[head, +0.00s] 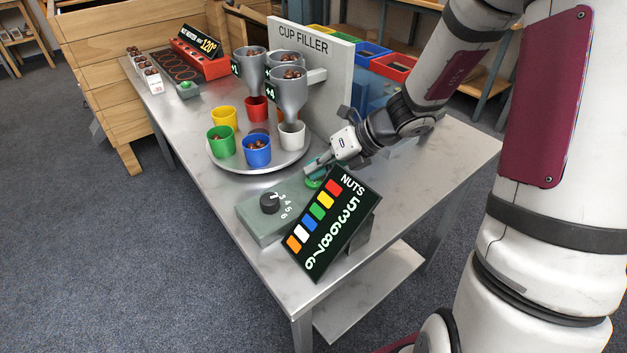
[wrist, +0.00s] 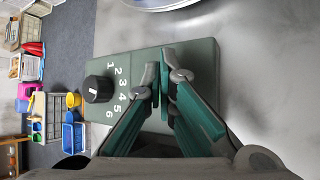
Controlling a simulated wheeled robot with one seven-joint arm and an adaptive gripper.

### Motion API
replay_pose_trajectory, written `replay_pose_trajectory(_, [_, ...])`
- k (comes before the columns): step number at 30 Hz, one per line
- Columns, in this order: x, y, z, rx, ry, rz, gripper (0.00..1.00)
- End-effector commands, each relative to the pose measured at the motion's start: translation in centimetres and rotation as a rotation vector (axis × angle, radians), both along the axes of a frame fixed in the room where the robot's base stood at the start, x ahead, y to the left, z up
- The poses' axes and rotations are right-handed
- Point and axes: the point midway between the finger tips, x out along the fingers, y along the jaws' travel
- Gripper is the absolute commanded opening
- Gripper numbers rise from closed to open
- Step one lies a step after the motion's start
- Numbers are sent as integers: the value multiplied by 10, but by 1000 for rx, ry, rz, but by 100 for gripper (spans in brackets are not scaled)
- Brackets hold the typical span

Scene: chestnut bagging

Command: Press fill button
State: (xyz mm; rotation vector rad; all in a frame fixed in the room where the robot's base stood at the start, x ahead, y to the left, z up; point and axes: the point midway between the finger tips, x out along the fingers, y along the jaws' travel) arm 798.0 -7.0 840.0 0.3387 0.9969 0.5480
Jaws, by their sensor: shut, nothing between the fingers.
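The control box (head: 262,228) is grey-green, with a black dial (head: 270,202) and numbers beside it. It also shows in the wrist view (wrist: 205,60), where the dial (wrist: 98,89) is at left beside the numbers 1 to 6. A green round button (head: 314,183) shows in part at the box's far right end, below my gripper (head: 309,168). My gripper (wrist: 161,72) is shut and empty, its fingertips over the box. The fingers hide the button in the wrist view. I cannot tell whether they touch it.
The nuts sign (head: 331,222) stands at the box's right. A round tray (head: 222,160) with coloured cups, under grey hoppers (head: 289,90), is just behind. The cup filler panel (head: 330,75) stands behind my gripper. The metal table (head: 440,165) is clear at right.

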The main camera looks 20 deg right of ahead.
Motion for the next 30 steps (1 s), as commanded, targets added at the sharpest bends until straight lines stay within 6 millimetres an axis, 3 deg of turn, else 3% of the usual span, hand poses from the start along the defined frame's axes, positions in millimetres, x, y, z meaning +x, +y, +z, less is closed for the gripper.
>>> replay_pose_trajectory(30, [-4, 0, -12, -5, 9, 6, 0])
